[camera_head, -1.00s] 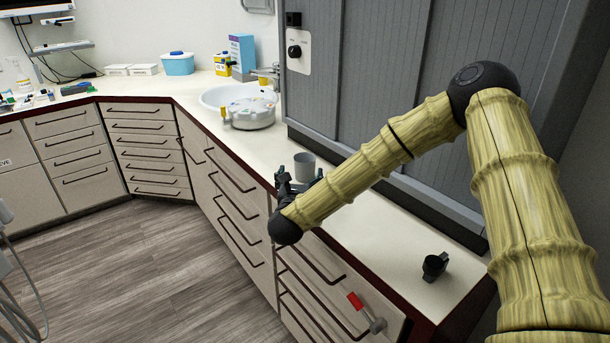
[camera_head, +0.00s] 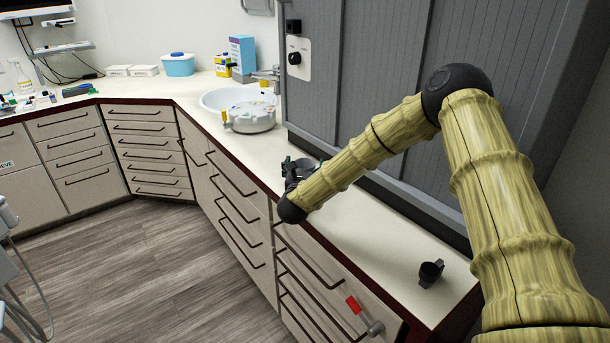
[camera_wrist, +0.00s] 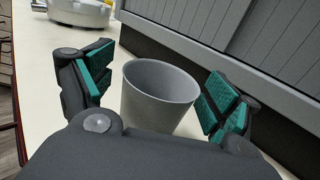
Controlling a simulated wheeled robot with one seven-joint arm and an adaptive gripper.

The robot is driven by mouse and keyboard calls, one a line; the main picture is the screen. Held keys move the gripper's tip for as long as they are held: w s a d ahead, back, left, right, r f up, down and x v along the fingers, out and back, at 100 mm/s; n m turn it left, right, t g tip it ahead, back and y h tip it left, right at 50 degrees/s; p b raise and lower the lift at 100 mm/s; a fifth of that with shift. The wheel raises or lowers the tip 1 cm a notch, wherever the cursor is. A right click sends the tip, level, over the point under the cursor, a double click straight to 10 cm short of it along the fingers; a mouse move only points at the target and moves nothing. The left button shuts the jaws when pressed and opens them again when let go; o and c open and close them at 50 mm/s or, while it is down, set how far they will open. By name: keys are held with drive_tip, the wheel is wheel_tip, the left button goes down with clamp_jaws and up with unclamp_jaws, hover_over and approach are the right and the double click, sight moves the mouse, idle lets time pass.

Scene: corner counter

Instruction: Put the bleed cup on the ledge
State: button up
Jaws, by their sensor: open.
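A plain grey cup (camera_wrist: 158,98), which I take to be the bleed cup, stands upright on the pale corner counter (camera_head: 345,220). In the wrist view my gripper (camera_wrist: 160,72) is open, with one green-padded finger on each side of the cup. Gaps show between the pads and the cup, so it is not gripped. In the head view my gripper (camera_head: 302,168) is low over the counter, and it and my arm hide most of the cup. I cannot tell which surface is the ledge.
A grey ribbed panel (camera_head: 375,80) rises behind the counter close to the gripper. A small black holder-like object (camera_head: 431,272) sits near the right end. A round white-grey device (camera_head: 250,117) stands beside the sink (camera_head: 212,98). Counter between gripper and black object is clear.

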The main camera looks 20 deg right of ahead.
drive_tip(key=c, duration=1.2)
drive_tip(key=shift+r, duration=0.1)
